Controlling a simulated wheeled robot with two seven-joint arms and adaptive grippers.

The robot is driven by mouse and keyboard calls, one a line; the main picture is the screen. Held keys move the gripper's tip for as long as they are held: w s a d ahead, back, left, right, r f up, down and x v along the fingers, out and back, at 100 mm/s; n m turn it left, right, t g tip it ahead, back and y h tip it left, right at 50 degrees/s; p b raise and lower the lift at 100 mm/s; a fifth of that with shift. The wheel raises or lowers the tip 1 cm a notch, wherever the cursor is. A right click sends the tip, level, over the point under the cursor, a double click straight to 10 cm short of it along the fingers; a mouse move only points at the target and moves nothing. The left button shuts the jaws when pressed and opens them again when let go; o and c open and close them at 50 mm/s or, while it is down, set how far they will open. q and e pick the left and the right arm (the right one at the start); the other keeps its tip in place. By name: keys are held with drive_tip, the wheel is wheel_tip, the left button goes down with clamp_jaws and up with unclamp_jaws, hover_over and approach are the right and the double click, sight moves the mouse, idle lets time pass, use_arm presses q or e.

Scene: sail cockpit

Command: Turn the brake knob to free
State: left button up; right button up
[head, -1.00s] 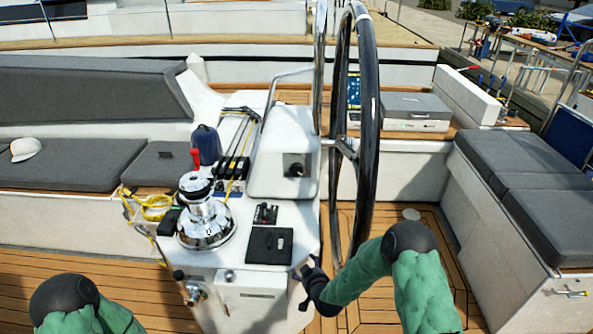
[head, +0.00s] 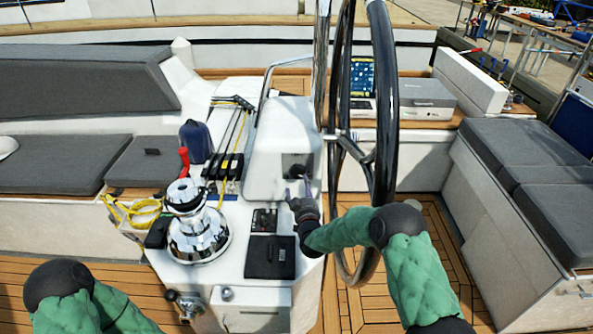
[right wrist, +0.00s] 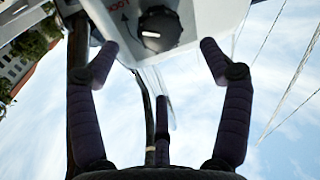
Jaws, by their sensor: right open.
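The brake knob (head: 296,170) is a dark round knob on the white pedestal face beside the wheel. In the right wrist view the knob (right wrist: 160,29) is black with a pale mark, and part of red lettering shows to its upper left. My left gripper is out of view; only my left arm shows at bottom left.
The large black steering wheel (head: 385,110) stands close to the right of the knob. A chrome winch (head: 195,235) with a red handle and a dark pad (head: 270,257) are on the console. Grey seats (head: 510,155) lie at right. Open wooden deck is below.

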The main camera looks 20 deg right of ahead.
sight(298, 174)
drive_tip(key=w, duration=0.3)
drive_tip(key=w+b, duration=0.1)
drive_tip(key=w, duration=0.2)
drive_tip(key=w+d+b, duration=0.1)
drive_tip(key=w, duration=0.2)
drive_tip(key=shift+w+d, duration=0.1)
drive_tip(key=shift+w, duration=0.05)
drive_tip(key=c, duration=1.2)
